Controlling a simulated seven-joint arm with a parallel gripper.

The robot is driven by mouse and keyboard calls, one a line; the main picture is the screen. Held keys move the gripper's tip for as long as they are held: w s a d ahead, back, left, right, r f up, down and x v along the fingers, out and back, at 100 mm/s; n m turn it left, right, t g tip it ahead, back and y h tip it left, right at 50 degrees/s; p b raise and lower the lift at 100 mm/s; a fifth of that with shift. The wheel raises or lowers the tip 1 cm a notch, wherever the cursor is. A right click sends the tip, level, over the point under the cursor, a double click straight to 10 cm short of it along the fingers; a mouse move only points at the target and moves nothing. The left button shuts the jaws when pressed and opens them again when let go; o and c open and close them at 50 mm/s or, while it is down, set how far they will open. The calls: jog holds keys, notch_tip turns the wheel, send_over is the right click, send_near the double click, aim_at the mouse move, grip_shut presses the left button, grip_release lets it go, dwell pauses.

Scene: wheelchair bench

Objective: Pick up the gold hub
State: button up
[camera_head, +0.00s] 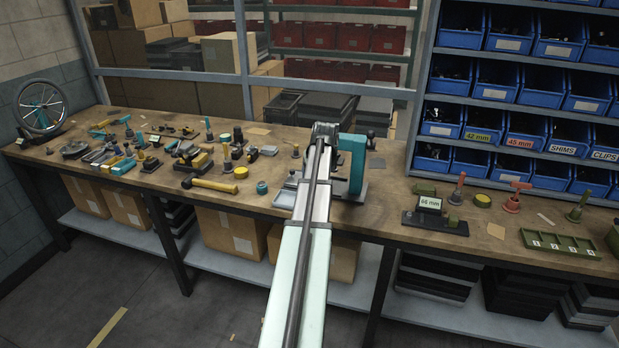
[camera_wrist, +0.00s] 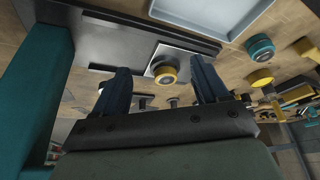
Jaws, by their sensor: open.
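A round gold hub (camera_wrist: 166,74) with a dark centre shows in the wrist view, on a pale square plate (camera_wrist: 178,55) beside a dark metal base. My gripper (camera_wrist: 160,68) is open, with one dark finger on each side of the hub in the picture. No contact shows, and I cannot tell the remaining distance. In the head view my gripper (camera_head: 325,132) is over the bench at the teal fixture (camera_head: 353,162). The hub is not visible there; my arm and the fixture seem to hide it.
A grey tray (camera_head: 286,199) lies left of my arm. A yellow disc (camera_head: 241,172), a teal cap (camera_head: 262,187) and a yellow-handled mallet (camera_head: 212,185) lie further left. A 66 mm display stand (camera_head: 430,204) and a green compartment tray (camera_head: 560,244) stand right. Blue bins rise behind.

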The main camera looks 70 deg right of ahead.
jog(key=w+d, duration=0.1)
jog(key=d, duration=0.1)
jog(key=w+d, duration=0.2)
jog(key=d, duration=0.1)
jog(key=shift+w+d, duration=0.2)
jog(key=shift+d, duration=0.15)
jog(key=shift+x, duration=2.55)
jog(key=shift+c, duration=0.3)
jog(key=shift+r, duration=0.1)
jog(key=c, duration=1.3)
